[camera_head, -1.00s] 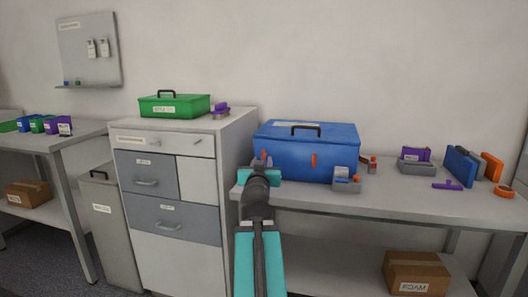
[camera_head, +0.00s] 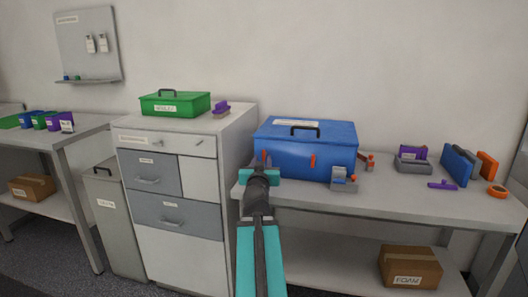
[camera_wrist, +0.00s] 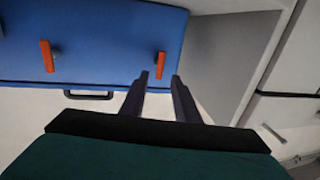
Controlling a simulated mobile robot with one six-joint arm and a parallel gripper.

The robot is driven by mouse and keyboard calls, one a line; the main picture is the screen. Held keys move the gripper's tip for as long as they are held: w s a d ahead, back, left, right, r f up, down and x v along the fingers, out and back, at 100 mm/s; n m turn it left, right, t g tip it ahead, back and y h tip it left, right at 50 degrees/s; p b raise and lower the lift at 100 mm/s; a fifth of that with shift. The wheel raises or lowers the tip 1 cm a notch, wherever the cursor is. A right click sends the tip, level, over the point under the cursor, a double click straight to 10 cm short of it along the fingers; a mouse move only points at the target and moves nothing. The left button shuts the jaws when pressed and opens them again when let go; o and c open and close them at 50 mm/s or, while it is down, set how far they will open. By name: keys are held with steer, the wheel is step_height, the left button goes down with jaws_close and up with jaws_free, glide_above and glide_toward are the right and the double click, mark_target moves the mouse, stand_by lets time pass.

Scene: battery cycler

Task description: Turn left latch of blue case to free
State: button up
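The blue case (camera_head: 335,150) stands closed on the bench, its front towards me. Its left orange latch (camera_head: 264,156) shows just above my gripper (camera_head: 261,170), and the right latch (camera_head: 313,160) is clear of it. The wrist view shows the case upside down, with the left latch (camera_wrist: 160,64) on the right and the other latch (camera_wrist: 47,56) further left. Both latches look about upright. My gripper (camera_wrist: 161,78) is open, and the left latch shows in line with the gap between its fingertips. I cannot tell whether the fingers reach around it or touch it.
A small grey holder (camera_head: 344,184) stands before the case's right side. The drawer cabinet (camera_head: 215,170) stands left of the bench (camera_head: 420,203), close to my gripper. A green case (camera_head: 175,104) sits on the cabinet. Purple, blue and orange items lie further right.

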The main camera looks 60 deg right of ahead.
mark_target(263, 154)
steer(key=shift+w+d+r+p, duration=0.1)
steer(key=shift+w+r+p, duration=0.05)
steer(key=shift+p, duration=0.65)
steer(key=shift+d+p, duration=0.25)
steer(key=shift+p, duration=0.45)
steer(key=shift+w+d+p, duration=0.45)
steer(key=shift+d+p, duration=0.15)
steer(key=shift+p, duration=0.35)
steer(key=shift+f+x, duration=0.1)
steer(key=shift+x, duration=0.6)
steer(key=shift+f+x, duration=0.15)
steer(key=shift+x, duration=0.55)
steer(key=shift+c, duration=0.2)
jaws_close()
steer(key=shift+w+d+r, duration=0.1)
steer(key=shift+d+r, duration=0.05)
